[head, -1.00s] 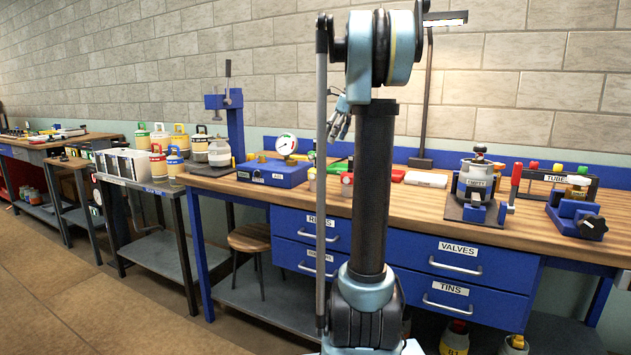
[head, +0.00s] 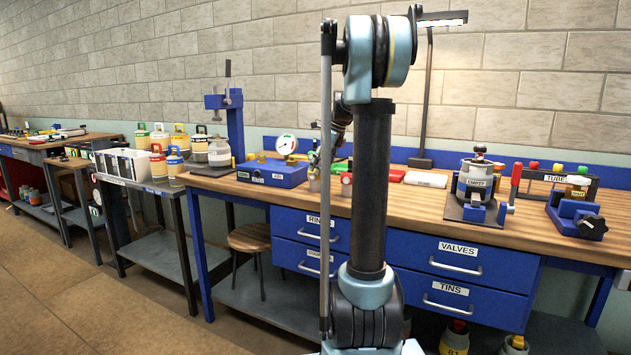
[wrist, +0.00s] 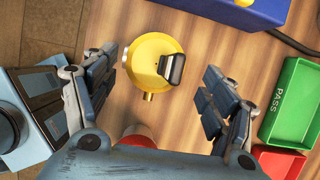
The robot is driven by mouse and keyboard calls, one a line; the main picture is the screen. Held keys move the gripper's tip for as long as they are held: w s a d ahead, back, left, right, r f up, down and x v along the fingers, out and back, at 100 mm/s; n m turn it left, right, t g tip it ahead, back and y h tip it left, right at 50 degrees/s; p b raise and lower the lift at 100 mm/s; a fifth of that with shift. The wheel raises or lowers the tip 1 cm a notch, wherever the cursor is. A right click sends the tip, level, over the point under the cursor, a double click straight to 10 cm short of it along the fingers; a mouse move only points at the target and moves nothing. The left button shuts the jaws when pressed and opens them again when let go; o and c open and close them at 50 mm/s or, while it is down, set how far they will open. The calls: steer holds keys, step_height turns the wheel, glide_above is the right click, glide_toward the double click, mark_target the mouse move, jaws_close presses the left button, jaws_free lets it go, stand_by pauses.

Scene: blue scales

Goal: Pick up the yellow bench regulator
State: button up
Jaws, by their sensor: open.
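The yellow bench regulator (wrist: 150,58) shows in the wrist view from above as a round yellow body with a black part on top and a small brassy stub. It stands on the wooden bench top. My gripper (wrist: 157,80) is open above it, one finger on each side, with clear gaps and no visible contact. In the head view my gripper (head: 322,158) is partly hidden behind my arm, and the regulator cannot be made out clearly there.
A red-topped item (wrist: 140,131) is partly hidden by my gripper's base. A green PASS tray (wrist: 286,103) and a red tray (wrist: 277,162) lie to the right. A blue box (wrist: 230,8) with a cable is at the upper right. Bare bench lies around the regulator.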

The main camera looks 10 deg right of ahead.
mark_target(318, 178)
steer(key=shift+a+x, duration=0.2)
steer(key=shift+x, duration=1.9)
steer(key=shift+s, duration=0.15)
steer(key=shift+r, duration=0.1)
steer(key=c, duration=1.4)
steer(key=shift+c, duration=0.2)
